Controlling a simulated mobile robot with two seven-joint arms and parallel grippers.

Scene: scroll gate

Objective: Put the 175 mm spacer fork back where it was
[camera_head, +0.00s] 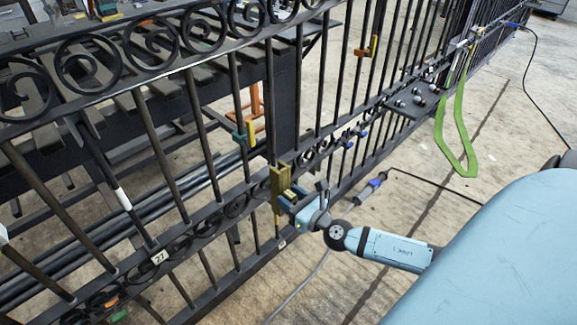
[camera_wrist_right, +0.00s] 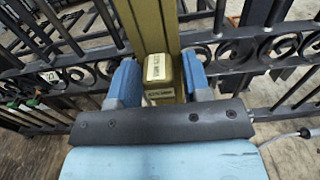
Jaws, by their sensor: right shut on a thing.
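My right gripper (camera_head: 289,203) is shut on a brass-yellow spacer fork (camera_head: 280,184), which stands upright against the black gate's bars near a thick post. In the right wrist view the two blue fingers of the gripper (camera_wrist_right: 160,88) close on either side of the fork's pale yellow block (camera_wrist_right: 159,68), which carries small print I cannot read surely. The fork's channel-shaped body (camera_wrist_right: 150,22) rises beyond the block toward the gate. I cannot tell how the fork's far end meets the bars. My left gripper is not in view.
The scroll gate (camera_head: 185,75) runs diagonally across. Other pieces are an orange one (camera_head: 368,47) and a green-yellow one (camera_head: 243,133) on the bars. Concrete floor is open there.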

